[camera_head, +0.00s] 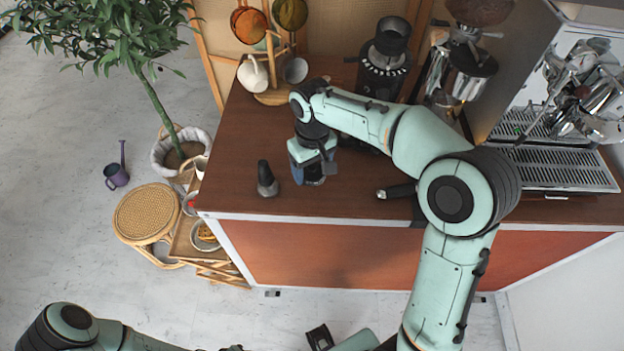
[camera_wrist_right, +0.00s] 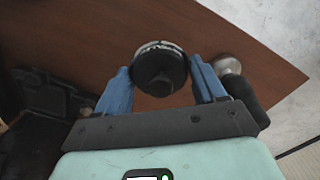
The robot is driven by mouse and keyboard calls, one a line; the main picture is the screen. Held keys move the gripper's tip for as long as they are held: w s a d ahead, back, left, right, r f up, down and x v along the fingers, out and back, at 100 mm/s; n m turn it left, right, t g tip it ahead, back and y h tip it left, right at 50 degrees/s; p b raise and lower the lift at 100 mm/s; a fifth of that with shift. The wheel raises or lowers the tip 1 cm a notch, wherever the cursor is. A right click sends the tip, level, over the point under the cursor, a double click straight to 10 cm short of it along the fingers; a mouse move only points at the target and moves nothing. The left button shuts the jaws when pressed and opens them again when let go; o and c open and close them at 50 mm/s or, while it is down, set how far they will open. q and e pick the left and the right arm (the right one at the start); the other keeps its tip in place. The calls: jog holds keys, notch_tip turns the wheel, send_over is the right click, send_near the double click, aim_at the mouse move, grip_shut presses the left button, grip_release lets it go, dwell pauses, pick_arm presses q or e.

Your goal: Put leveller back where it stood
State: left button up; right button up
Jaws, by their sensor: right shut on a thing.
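My right gripper (camera_head: 313,178) is low over the brown counter, near its front edge. In the right wrist view its two blue fingers (camera_wrist_right: 161,88) sit on either side of the leveller (camera_wrist_right: 160,70), a round black piece with a lettered silver band and a dark knob on top. The gripper is shut on it. In the head view the gripper mostly hides the leveller, and whether its base touches the counter I cannot tell. Part of my left arm (camera_head: 75,320) shows at the bottom left; its gripper is not clearly in view.
A dark-handled tamper (camera_head: 267,180) stands just left of my right gripper; it also shows in the wrist view (camera_wrist_right: 230,68). A black grinder (camera_head: 384,60) and a wooden cup stand (camera_head: 272,97) are behind. The espresso machine (camera_head: 560,168) is at right.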

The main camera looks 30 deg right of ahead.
aim_at(312, 178)
pick_arm(q)
jog(key=shift+s+f, duration=0.15)
jog(key=shift+f, duration=0.15)
pick_arm(e)
jog(key=shift+f, duration=2.25)
jog(key=shift+f+b, duration=0.15)
jog(key=shift+b, duration=0.2)
jog(key=o, duration=1.2)
jog(key=shift+c, duration=0.2)
pick_arm(q)
jog(key=shift+f, duration=0.1)
pick_arm(e)
jog(key=shift+r, duration=0.3)
notch_tip(312, 178, up, 12)
jog(key=shift+f+p, duration=0.1)
jog(key=shift+p, duration=0.9)
pick_arm(q)
jog(key=shift+w+r, duration=0.35)
jog(key=shift+r, duration=0.25)
jog(key=shift+w+r, duration=0.3)
jog(key=shift+r, duration=0.3)
